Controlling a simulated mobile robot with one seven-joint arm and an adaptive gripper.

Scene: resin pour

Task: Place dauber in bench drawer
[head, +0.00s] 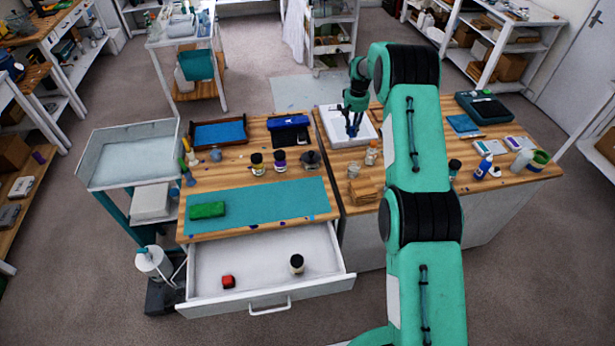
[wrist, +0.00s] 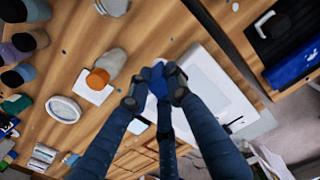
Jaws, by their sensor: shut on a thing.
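My gripper (head: 352,118) is over the white tray (head: 334,138) at the back of the bench, to the right of the seam. In the wrist view, my gripper (wrist: 155,90) is shut on a small blue thing (wrist: 158,76), seemingly the dauber; the fingers hide most of it. The white tray shows behind the fingers in the wrist view (wrist: 215,80). The bench drawer (head: 240,262) is pulled open at the front left of the bench.
A green block (head: 207,210) lies on the teal mat (head: 265,205) above the drawer. Several small jars (head: 279,161) stand behind the mat. An orange-capped jar (head: 371,153) and a wooden block stack (head: 366,190) stand right of the seam. A blue case (head: 289,122) lies left of the tray.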

